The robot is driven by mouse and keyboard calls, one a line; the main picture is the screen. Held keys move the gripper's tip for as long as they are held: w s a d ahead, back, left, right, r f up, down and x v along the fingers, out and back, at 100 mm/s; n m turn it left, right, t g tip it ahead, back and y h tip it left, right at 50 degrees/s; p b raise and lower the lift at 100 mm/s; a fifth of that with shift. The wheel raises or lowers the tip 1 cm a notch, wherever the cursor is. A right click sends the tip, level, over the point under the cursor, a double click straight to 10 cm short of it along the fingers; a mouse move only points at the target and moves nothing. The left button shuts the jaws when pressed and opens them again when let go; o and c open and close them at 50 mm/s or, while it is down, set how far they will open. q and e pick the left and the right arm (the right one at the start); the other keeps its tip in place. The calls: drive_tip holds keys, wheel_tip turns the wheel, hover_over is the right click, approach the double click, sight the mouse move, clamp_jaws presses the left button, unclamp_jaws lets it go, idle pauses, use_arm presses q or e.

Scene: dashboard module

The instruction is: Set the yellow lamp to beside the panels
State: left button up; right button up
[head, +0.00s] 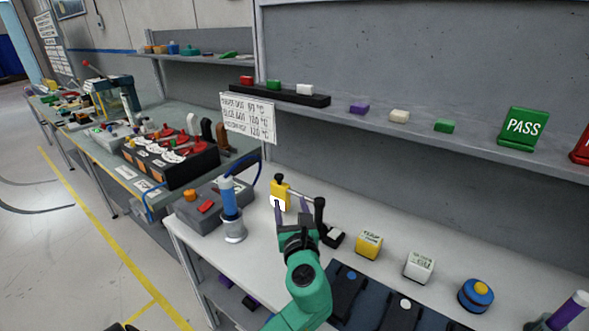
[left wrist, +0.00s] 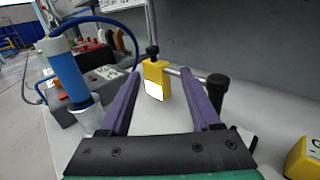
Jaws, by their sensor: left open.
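In the left wrist view the lamp (left wrist: 155,74) is ahead, between the two finger lines. My left gripper (head: 291,209) is open, its purple fingers pointing at the lamp; I cannot tell whether they touch it. Dark panels (head: 346,287) lie on the bench at the front, right of my left gripper. My right gripper is not in view.
A blue-handled tool in a metal holder (head: 233,228) stands left of the lamp. A yellow block (head: 369,244), a white block (head: 419,266) and a blue round part (head: 476,294) sit to the right. A shelf (head: 425,133) runs above the bench.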

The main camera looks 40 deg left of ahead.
sight(280, 178)
use_arm(q)
drive_tip(key=x, duration=0.4)
drive_tip(key=p+x, duration=0.1)
drive_tip(key=x, duration=0.3)
drive_tip(key=s+a+x, duration=0.1)
drive_tip(key=x, duration=0.3)
drive_tip(key=shift+r, duration=0.3)
drive_tip(key=shift+w+a, duration=0.25)
drive_tip(key=shift+a, duration=0.2)
drive_tip(key=shift+w, duration=0.1)
drive_tip(key=shift+c, duration=1.2)
clamp_jaws()
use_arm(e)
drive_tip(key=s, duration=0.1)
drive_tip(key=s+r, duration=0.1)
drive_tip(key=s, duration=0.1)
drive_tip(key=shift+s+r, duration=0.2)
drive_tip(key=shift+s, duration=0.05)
